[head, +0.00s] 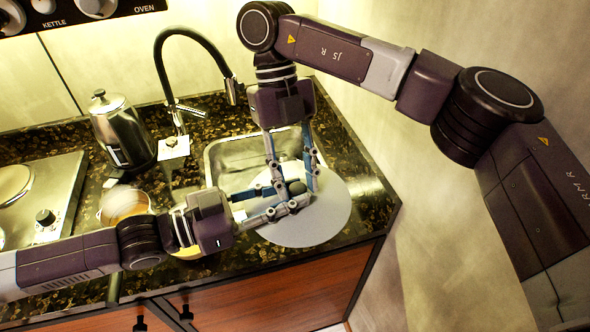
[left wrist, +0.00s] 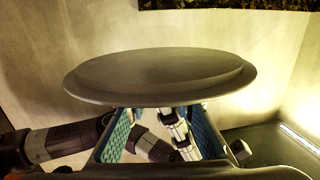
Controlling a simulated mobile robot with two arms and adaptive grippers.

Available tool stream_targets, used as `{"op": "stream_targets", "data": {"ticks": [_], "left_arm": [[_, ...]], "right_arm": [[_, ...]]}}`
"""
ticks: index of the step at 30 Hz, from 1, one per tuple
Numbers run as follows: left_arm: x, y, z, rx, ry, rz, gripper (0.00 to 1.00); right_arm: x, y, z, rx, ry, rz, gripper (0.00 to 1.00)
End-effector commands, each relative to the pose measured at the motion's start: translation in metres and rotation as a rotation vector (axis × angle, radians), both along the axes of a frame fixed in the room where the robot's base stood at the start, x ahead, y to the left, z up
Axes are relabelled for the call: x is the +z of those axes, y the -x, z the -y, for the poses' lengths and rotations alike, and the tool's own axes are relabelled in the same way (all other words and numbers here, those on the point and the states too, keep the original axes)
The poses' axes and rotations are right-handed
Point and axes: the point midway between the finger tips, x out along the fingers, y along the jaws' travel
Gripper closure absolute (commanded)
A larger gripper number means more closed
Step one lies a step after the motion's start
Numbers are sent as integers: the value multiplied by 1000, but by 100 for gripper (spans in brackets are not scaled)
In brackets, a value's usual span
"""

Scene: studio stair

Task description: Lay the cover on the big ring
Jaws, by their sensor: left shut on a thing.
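The cover is a flat grey disc (head: 322,222) over the front right of the sink, near the counter's front edge. It fills the upper middle of the left wrist view (left wrist: 160,75). My left gripper (head: 300,196) comes in from the left, shut on the cover at its middle, where a small dark knob shows between the fingertips. My right gripper (head: 296,189) points down from above, fingers apart, close around the left fingertips; whether it touches is unclear. The hob has a pale round ring (head: 14,184) at the far left, cut by the frame edge.
A steel kettle (head: 122,132) stands behind a glass bowl (head: 112,208). A black tap (head: 190,33) arches behind the sink (head: 222,157). A yellow rounded thing (head: 187,252) shows partly under my left wrist. The wall lies close on the right.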

Motion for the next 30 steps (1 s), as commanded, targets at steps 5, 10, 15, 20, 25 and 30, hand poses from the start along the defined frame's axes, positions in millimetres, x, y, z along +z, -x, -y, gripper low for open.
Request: {"op": "stream_targets", "data": {"ticks": [5,10,15,20,25,30], "left_arm": [[1,0,0,-1,2,2,100],[1,0,0,-1,2,2,100],[1,0,0,-1,2,2,100],[1,0,0,-1,2,2,66],[1,0,0,0,1,2,57],[0,0,0,0,1,0,57]], "right_arm": [[0,0,0,0,0,0,69],[0,0,0,0,0,0,87],[0,0,0,1,0,0,100],[1,0,0,1,0,0,100],[1,0,0,1,0,0,100],[1,0,0,1,0,0,100]]}}
